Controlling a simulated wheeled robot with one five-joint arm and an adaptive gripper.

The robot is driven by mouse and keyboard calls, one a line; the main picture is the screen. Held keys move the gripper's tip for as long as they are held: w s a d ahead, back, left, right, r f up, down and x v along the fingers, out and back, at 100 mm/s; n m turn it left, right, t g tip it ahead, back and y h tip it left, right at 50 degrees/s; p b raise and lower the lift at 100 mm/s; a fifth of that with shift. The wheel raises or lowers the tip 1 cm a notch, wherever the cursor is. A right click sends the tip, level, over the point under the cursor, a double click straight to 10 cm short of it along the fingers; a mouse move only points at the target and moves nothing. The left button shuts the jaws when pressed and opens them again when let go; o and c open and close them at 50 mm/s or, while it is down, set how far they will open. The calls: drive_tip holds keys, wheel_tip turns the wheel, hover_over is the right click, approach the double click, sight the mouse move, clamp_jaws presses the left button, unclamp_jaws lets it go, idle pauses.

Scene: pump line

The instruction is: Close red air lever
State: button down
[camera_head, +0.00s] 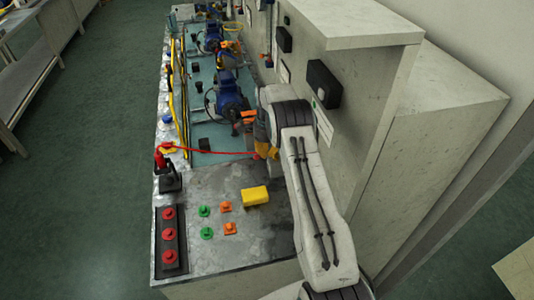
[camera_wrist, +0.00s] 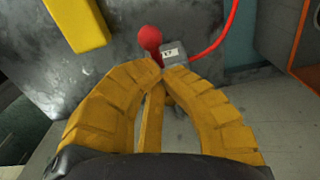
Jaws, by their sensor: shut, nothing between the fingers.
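The red air lever (camera_wrist: 149,38) shows in the wrist view as a rounded red end beside a small grey block with a white label (camera_wrist: 174,53). A red hose (camera_wrist: 223,35) curves up and right from near that block. My yellow gripper (camera_wrist: 160,71) is shut and empty, its fingertips just below the red end and the block; I cannot tell if they touch. In the head view my gripper (camera_head: 266,148) is over the bench by the right end of the red hose (camera_head: 215,152). My arm and fingers hide most of the lever there.
A yellow block (camera_head: 255,196) lies on the bench near my gripper, with green and orange knobs to its left. A red-topped black device (camera_head: 167,172) and a panel of red buttons (camera_head: 169,240) are at the left edge. Blue pumps (camera_head: 229,93) stand behind. A cabinet wall borders the right.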

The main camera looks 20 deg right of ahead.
sight(272, 166)
drive_tip(key=shift+s+f+b, duration=0.3)
drive_tip(key=shift+f, duration=0.05)
drive_tip(key=n+b, duration=0.1)
drive_tip(key=n, duration=0.1)
drive_tip(key=s+n+b, duration=0.1)
drive_tip(key=n+b, duration=0.1)
drive_tip(key=n, duration=0.1)
drive_tip(key=s+n+b, duration=0.1)
drive_tip(key=n+b, duration=0.1)
drive_tip(key=n, duration=0.1)
drive_tip(key=shift+s+d+f, duration=0.1)
drive_tip(key=shift+s+d, duration=0.05)
drive_tip(key=shift+d, duration=0.2)
drive_tip(key=shift+s+d+n+b, duration=0.2)
drive_tip(key=shift+d+n, duration=0.15)
drive_tip(key=shift+n, duration=1.3)
drive_tip(key=shift+s+d+n+b, duration=0.15)
drive_tip(key=shift+s+d+n, duration=0.2)
drive_tip(key=shift+n, duration=1.25)
drive_tip(key=shift+s+d+n+b, duration=0.15)
drive_tip(key=shift+d+n, duration=0.25)
drive_tip(key=shift+n, duration=1.25)
drive_tip(key=c, duration=1.9)
unclamp_jaws()
drive_tip(key=shift+w+d, duration=0.1)
drive_tip(key=o, duration=0.7)
drive_tip(key=shift+w+r, duration=0.15)
drive_tip(key=shift+r, duration=0.1)
